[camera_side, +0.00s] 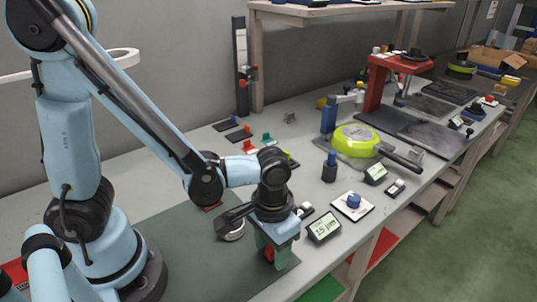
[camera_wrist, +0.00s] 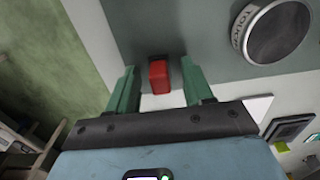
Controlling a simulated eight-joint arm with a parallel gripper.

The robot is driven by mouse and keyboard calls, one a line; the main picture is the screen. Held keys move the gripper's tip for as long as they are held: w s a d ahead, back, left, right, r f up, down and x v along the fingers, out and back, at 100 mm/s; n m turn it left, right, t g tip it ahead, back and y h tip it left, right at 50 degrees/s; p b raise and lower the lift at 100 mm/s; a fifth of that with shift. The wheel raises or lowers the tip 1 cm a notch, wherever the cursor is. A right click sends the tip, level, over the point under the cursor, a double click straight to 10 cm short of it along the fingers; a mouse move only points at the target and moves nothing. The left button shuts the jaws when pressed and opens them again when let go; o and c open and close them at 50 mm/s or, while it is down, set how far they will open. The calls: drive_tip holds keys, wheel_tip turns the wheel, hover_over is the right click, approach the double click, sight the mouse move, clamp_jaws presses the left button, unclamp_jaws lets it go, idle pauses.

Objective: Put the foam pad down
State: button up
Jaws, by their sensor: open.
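A small red block (camera_wrist: 159,78), which I take to be the foam pad, lies between my fingers in the wrist view. My gripper (camera_wrist: 158,70) has its two green fingers apart, with a gap on each side of the block. In the side view my gripper (camera_side: 271,257) points down at the front edge of the dark mat (camera_side: 190,262). A bit of the red block (camera_side: 269,252) shows between the fingers there. The lower part of the block is hard to see, so I cannot tell exactly how it rests.
A round lettered disc (camera_wrist: 280,30) lies on the mat near my gripper. A display reading about 1.5 (camera_side: 324,227) and a white plate with a blue knob (camera_side: 353,203) stand to the right. The mat's left part is clear.

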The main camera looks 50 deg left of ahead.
wheel_tip(320, 180, up, 12)
drive_tip(key=w+a+r+t, duration=0.1)
drive_tip(key=w+a+t, duration=0.2)
drive_tip(key=a+t, duration=0.4)
drive_tip(key=shift+w+a, duration=0.15)
drive_tip(key=shift+a, duration=2.25)
